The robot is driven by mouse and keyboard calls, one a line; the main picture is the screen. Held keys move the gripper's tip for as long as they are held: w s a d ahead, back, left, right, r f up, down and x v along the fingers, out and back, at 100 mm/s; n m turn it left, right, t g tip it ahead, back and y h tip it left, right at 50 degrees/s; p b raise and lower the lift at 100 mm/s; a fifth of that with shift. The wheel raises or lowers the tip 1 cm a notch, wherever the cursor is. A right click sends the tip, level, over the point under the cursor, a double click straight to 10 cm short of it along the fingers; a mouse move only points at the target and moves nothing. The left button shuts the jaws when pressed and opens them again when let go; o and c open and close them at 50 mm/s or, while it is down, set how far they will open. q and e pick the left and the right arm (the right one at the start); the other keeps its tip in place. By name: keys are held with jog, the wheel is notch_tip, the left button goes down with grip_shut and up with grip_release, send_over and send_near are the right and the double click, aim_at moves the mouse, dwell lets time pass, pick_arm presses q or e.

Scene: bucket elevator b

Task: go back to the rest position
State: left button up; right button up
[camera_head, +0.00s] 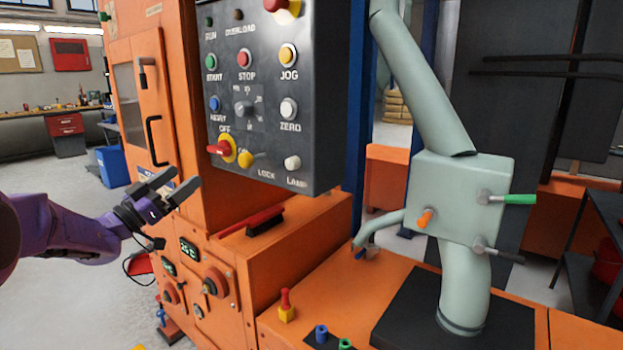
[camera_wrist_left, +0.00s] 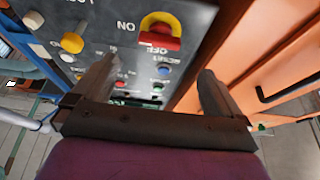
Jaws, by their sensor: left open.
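My left gripper (camera_head: 177,188) is open and empty at the left of the head view, on a purple arm. It is in front of the orange cabinet, left of and a little below the dark control panel (camera_head: 328,110). In the left wrist view its two fingers (camera_wrist_left: 160,85) stand apart with nothing between them. The red OFF/ON switch (camera_wrist_left: 160,38) on its yellow ring shows beyond the fingers there, and the same switch is at the panel's lower left in the head view (camera_head: 222,149). My right gripper is not in either view.
The orange machine (camera_head: 150,60) fills the left and middle. A pale green pipe box (camera_head: 455,195) with orange and green handles stands right. A red-handled brush (camera_head: 262,220) lies on the orange ledge, and a red-and-yellow piece (camera_head: 286,308) stands lower. Open floor lies at left.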

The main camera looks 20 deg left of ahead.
pick_arm(q)
notch_tip(320, 180, down, 24)
jog(key=d+n+g+y, duration=0.3)
jog(key=n+y, duration=0.8)
jog(key=y, duration=0.1)
jog(key=s+d+f+n+g+y, duration=0.1)
jog(key=s+d+f+g, duration=0.1)
jog(key=s+f, duration=0.35)
jog(key=s+d+f+g, duration=0.2)
jog(key=s+f+g, duration=0.1)
jog(key=f, duration=0.5)
jog(key=s+d+f+g, duration=0.3)
jog(key=s+f, duration=0.3)
jog(key=s, duration=0.4)
jog(key=s+d+f+g, duration=0.3)
jog(key=s+f, duration=0.4)
jog(key=s, duration=0.3)
jog(key=s+d+f+g, duration=0.3)
jog(key=s+f, duration=0.3)
jog(key=s, duration=0.4)
notch_tip(320, 180, up, 14)
jog(key=p, duration=1.4)
jog(key=shift+w+a+r+h, duration=0.15)
jog(key=shift+a+r+h, duration=0.1)
jog(key=shift+h, duration=0.15)
